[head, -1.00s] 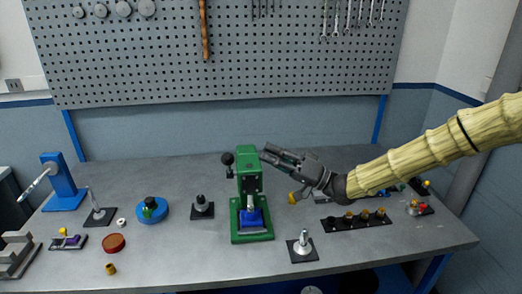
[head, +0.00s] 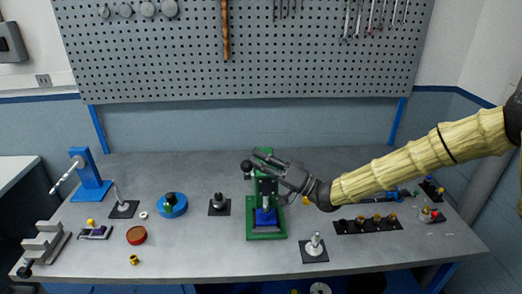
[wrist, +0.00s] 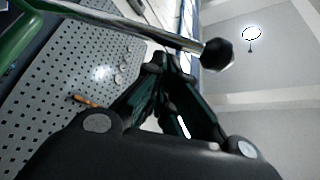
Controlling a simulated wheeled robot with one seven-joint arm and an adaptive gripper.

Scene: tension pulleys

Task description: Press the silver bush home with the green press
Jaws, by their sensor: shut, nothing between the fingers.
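The green press (head: 254,232) stands mid-bench. A blue block (head: 264,218) sits at its foot, with a small silver part (head: 267,203) above it. I cannot tell whether that part is the silver bush or the press's ram. My gripper (head: 256,158) is shut and empty, in front of the press's top and close to the black ball knob (head: 247,166) of its lever. In the wrist view the silver lever bar (wrist: 130,28) crosses beyond my fingertips (wrist: 166,62), and the knob (wrist: 217,54) is just right of them. I cannot tell whether they touch.
A silver spindle on a black plate (head: 314,245) stands front right of the press. A black strip with several brass parts (head: 366,225) is to the right, under my arm. A black stand (head: 219,204) and blue round fixture (head: 173,206) are left. The bench front is mostly clear.

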